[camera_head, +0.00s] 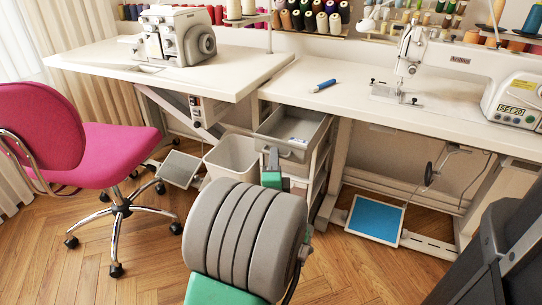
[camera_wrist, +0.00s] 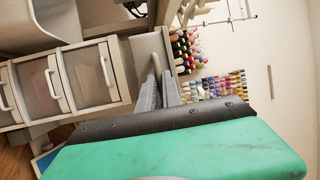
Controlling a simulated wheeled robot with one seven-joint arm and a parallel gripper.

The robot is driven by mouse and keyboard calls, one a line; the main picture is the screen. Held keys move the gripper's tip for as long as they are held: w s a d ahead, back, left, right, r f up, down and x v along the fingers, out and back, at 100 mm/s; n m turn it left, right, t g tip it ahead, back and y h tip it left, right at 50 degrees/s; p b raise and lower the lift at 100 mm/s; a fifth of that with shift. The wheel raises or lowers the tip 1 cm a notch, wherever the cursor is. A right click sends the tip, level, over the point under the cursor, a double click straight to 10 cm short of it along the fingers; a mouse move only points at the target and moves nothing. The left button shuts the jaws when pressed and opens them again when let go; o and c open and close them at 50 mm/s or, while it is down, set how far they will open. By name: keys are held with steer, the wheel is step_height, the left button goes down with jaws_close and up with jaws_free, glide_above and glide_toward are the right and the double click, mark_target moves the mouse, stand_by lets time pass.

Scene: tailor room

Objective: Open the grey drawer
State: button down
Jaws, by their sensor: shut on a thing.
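The grey drawer (camera_head: 312,133) stands pulled out of the unit under the right-hand table. In the wrist view, turned sideways, the fingers (camera_wrist: 160,82) reach to the grey drawer front (camera_wrist: 144,55).
Closed drawers with pale handles (camera_wrist: 86,72) adjoin the open one. A white bin (camera_head: 232,158) stands left of the drawer. A pink chair (camera_head: 75,140) is at left. A sewing machine (camera_head: 450,65) and a blue marker-like item (camera_head: 323,86) are on the right table.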

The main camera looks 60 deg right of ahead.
steer(key=c, duration=1.5)
jaws_free()
steer(key=shift+c, duration=0.2)
steer(key=b+v, duration=0.2)
steer(key=v, duration=0.5)
steer(key=shift+a, duration=0.4)
steer(key=shift+s, duration=0.1)
